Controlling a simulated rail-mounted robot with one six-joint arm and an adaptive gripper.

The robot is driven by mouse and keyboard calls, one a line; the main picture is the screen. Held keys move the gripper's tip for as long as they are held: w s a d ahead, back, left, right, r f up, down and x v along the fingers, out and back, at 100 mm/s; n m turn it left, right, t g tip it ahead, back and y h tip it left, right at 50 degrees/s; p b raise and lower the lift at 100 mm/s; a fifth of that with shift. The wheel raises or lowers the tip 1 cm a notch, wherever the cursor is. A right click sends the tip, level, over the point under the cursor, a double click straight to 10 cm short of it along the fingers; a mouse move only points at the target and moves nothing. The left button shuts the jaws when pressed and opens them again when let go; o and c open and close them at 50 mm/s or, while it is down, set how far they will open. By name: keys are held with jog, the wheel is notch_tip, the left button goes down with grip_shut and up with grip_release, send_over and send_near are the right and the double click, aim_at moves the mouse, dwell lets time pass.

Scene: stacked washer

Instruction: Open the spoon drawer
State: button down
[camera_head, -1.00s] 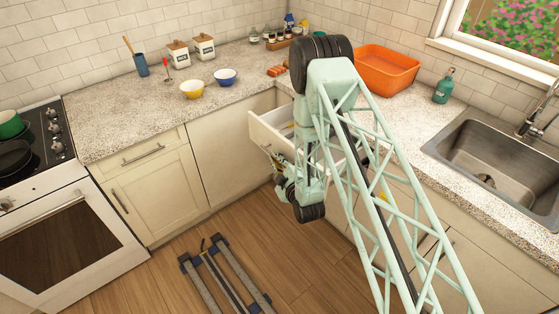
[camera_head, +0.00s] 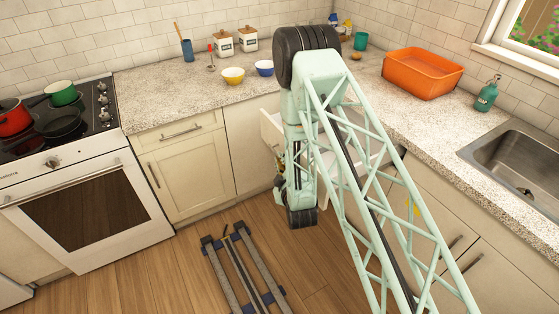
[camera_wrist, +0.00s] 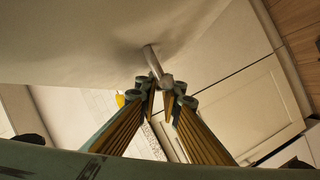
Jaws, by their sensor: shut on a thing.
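The spoon drawer (camera_head: 268,127) stands pulled out from under the counter, right of the corner, in the head view. My arm hides most of its front and inside. In the wrist view, a pale panel (camera_wrist: 70,45), apparently the drawer front, fills the upper left, with a grey metal handle (camera_wrist: 153,62) standing out from it. The fingertips of my gripper (camera_wrist: 167,90) are closed around the handle's near end. In the head view my gripper is largely hidden behind my arm.
A closed cabinet (camera_head: 190,175) with a drawer above stands left of the open drawer, then the oven (camera_head: 95,205). An orange tub (camera_head: 423,72) and a sink (camera_head: 520,165) are on the right counter. The wooden floor (camera_head: 165,265) has free room at front left.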

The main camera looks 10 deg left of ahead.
jog(key=c, duration=3.1)
grip_release()
jog(key=shift+s, duration=0.15)
jog(key=v, duration=1.1)
jog(key=shift+s, duration=0.3)
jog(key=shift+d+r, duration=0.15)
jog(key=shift+r, duration=0.05)
